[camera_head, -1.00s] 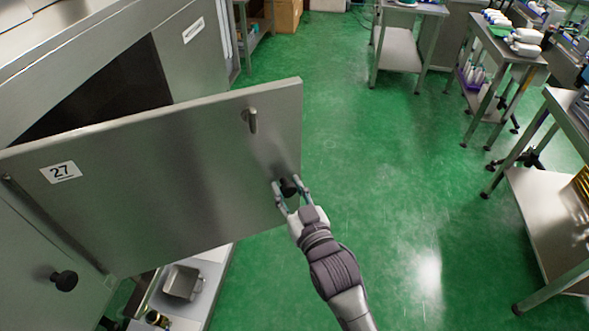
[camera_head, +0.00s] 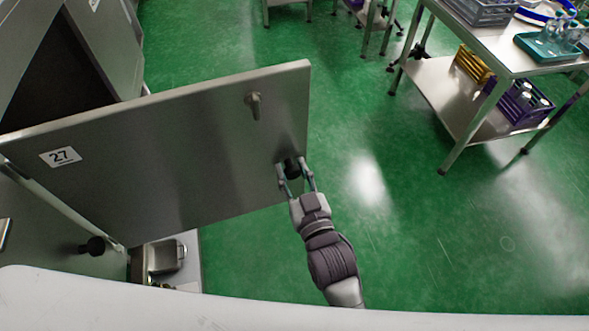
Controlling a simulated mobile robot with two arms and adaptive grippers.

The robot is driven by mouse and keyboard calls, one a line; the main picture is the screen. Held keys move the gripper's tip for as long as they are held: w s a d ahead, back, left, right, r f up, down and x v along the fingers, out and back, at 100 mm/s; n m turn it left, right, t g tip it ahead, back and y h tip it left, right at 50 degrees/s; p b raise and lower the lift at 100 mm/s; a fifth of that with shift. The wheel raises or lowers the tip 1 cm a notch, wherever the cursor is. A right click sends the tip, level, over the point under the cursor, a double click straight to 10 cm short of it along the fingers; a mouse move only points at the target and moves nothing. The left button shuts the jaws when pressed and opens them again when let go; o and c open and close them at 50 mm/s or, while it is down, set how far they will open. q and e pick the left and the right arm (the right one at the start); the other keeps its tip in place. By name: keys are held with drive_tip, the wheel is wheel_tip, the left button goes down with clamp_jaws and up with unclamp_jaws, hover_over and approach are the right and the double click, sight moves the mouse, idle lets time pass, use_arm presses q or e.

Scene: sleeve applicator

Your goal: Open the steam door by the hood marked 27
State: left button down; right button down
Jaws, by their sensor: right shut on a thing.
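The steam door (camera_head: 190,140) is a flat steel panel marked 27 (camera_head: 60,157) at its left end. It stands swung well out from the machine, and a dark opening (camera_head: 60,75) shows behind it. A small latch handle (camera_head: 254,106) sits near its upper right. My right gripper (camera_head: 294,170) is shut on the black knob (camera_head: 291,168) at the door's right edge; the fingers partly hide the knob. My left gripper is not in view.
Another black knob (camera_head: 95,246) is on the steel front at lower left. A metal container (camera_head: 166,257) sits on a low shelf under the door. A steel table (camera_head: 505,62) with crates and a teal tray stands at upper right. Green floor is clear between.

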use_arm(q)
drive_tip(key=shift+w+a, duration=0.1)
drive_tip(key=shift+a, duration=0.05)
use_arm(e)
drive_tip(key=shift+w, duration=0.1)
drive_tip(key=c, duration=0.7)
unclamp_jaws()
drive_tip(key=shift+a, duration=0.1)
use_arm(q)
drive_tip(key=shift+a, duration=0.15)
use_arm(e)
drive_tip(key=v, duration=1.2)
